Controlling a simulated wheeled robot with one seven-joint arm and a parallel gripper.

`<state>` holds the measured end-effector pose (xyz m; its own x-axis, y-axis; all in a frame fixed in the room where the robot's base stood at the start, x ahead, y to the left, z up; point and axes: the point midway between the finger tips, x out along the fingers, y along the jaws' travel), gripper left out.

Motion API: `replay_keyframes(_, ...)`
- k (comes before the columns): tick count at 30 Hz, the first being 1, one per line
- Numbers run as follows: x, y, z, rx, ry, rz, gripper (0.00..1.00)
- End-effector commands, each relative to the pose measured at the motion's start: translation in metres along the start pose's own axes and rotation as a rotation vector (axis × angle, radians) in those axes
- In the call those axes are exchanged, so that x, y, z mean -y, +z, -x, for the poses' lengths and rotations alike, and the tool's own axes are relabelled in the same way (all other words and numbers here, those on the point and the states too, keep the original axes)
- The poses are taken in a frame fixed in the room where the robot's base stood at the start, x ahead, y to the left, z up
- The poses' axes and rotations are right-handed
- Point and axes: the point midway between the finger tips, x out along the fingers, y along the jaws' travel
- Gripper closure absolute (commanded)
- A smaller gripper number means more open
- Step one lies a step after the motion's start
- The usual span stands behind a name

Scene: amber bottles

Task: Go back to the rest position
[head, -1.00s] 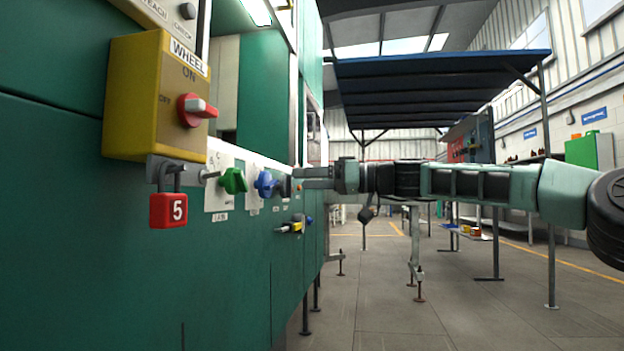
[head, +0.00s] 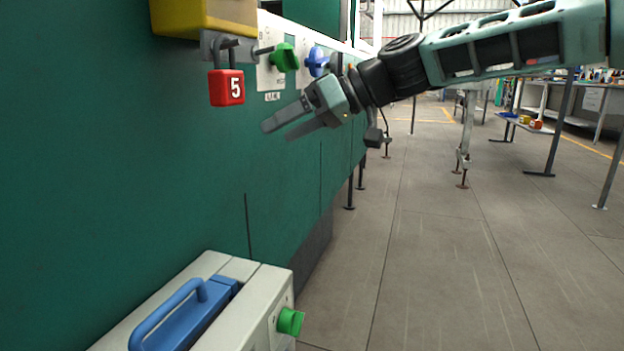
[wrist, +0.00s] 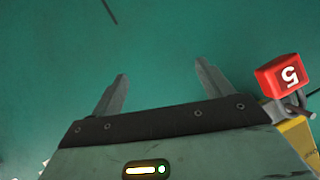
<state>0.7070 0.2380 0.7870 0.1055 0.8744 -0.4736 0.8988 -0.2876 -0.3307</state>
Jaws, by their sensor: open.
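My gripper (head: 284,122) is open and empty in the head view, pointing left toward the green machine panel (head: 130,150). It hangs just below and right of the red padlock (head: 227,87) marked 5. In the wrist view its two fingers (wrist: 163,95) are spread apart with only the green panel behind them. The padlock (wrist: 279,76) shows at the right edge there, beside the fingers and not between them. My arm reaches in from the upper right of the head view.
A yellow switch box (head: 205,15) is above the padlock. A green knob (head: 285,57) and a blue knob (head: 317,62) sit on the panel behind my gripper. A pale case with a blue handle (head: 170,310) and green knob (head: 290,321) is at the lower left.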

Motion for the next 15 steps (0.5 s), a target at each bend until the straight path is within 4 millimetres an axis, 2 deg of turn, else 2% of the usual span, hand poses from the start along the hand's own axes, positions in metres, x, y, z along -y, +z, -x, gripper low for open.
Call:
replay_keyframes(1,0.027,0.020,-0.016,0.103,0.006,-0.011,0.21)
replay_keyframes(3,0.056,0.059,-0.032,0.241,0.034,-0.045,0.21)
replay_keyframes(5,0.079,0.095,-0.036,0.360,0.074,-0.076,0.21)
replay_keyframes(6,0.093,0.120,-0.034,0.437,0.108,-0.097,0.21)
replay_keyframes(9,0.123,0.179,-0.013,0.600,0.211,-0.154,0.21)
replay_keyframes(12,0.143,0.222,0.015,0.703,0.308,-0.207,0.21)
replay_keyframes(15,0.157,0.255,0.045,0.769,0.390,-0.254,0.21)
